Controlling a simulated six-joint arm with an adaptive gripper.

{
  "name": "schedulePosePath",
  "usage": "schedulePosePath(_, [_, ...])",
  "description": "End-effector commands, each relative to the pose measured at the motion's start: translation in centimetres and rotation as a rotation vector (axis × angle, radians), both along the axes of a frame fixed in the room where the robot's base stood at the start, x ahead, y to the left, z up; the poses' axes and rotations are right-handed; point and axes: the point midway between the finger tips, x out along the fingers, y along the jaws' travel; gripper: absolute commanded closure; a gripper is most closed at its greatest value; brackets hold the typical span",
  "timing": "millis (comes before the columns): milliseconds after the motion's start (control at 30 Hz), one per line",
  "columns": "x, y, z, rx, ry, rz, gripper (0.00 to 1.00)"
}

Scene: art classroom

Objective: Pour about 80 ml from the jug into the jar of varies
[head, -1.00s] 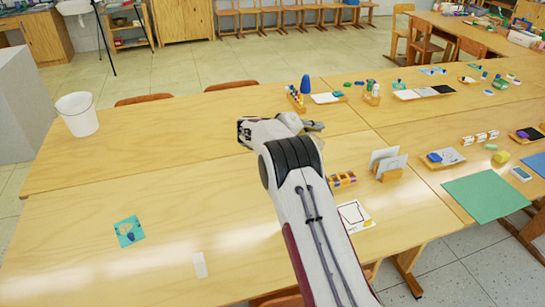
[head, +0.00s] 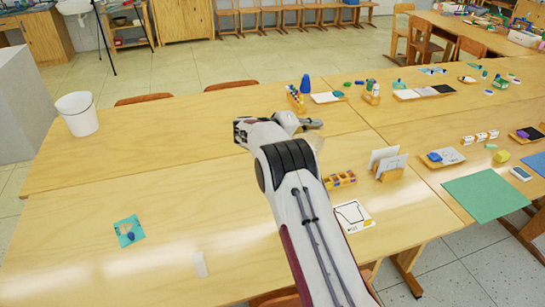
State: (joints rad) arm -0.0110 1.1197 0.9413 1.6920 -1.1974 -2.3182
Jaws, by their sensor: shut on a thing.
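My gripper (head: 312,124) is above the middle of the near wooden tables, at the far end of my arm. Its fingers are small and partly hidden behind my wrist. A pale, see-through shape, which looks like part of the jug (head: 318,142), shows just below and right of it, held by the gripper. Most of the jug is hidden by my arm, and its contents and tilt cannot be told. I cannot pick out the jar; my arm may be hiding it.
A white bucket (head: 77,114) stands at the left. A small wooden box (head: 341,180) and a card holder (head: 388,164) stand right of my arm. A blue-capped bottle (head: 305,84) is behind the gripper. A green mat (head: 487,198) lies at right. The left tabletop is mostly clear.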

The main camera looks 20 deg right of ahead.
Motion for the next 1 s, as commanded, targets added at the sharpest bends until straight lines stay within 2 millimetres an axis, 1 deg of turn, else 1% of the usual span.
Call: schedulePosePath(1000, [0.57,0.97,1.1,-0.084,0.048,0.0,1.0])
